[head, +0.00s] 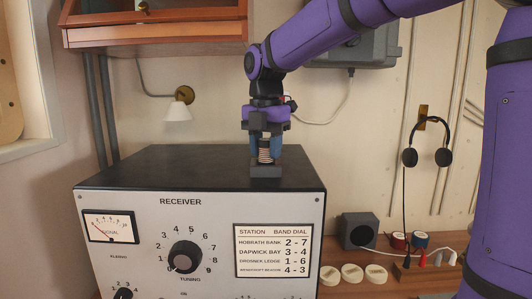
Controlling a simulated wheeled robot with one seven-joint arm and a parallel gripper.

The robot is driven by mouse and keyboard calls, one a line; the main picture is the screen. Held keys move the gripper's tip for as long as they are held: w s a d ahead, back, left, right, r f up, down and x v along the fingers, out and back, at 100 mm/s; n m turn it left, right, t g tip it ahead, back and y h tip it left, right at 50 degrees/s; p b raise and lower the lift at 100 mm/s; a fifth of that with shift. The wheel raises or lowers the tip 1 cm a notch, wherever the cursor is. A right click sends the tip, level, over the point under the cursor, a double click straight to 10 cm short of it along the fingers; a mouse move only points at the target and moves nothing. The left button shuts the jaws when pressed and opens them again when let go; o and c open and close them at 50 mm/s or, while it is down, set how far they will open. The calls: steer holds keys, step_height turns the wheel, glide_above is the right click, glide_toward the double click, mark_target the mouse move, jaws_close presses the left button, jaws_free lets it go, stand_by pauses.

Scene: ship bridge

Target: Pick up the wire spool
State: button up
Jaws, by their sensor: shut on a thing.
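The wire spool (265,157) is small, with light and reddish-brown bands. It is upright in the head view, above the dark top of the receiver, near its back right part. My gripper (265,150) points straight down from above and is shut on the spool, with blue fingers on either side. A small dark grey block (266,171) shows directly below the spool on the receiver top. I cannot tell whether the spool touches this block. The fingers hide the sides of the spool.
The large receiver (200,170) has a clear dark top around the spool. A wall lamp (177,112) and a wooden cabinet (155,35) are behind at left. A headset (426,155) hangs at right. A speaker box (360,231) and pale round pieces (352,273) are on the lower desk.

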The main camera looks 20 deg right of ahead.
steer(key=r, duration=0.2)
steer(key=shift+s+d+r, duration=0.1)
steer(key=shift+s+r, duration=0.2)
steer(key=s+d+r, duration=0.1)
steer(key=s+d, duration=0.3)
steer(key=s, duration=1.1)
steer(key=shift+r, duration=0.2)
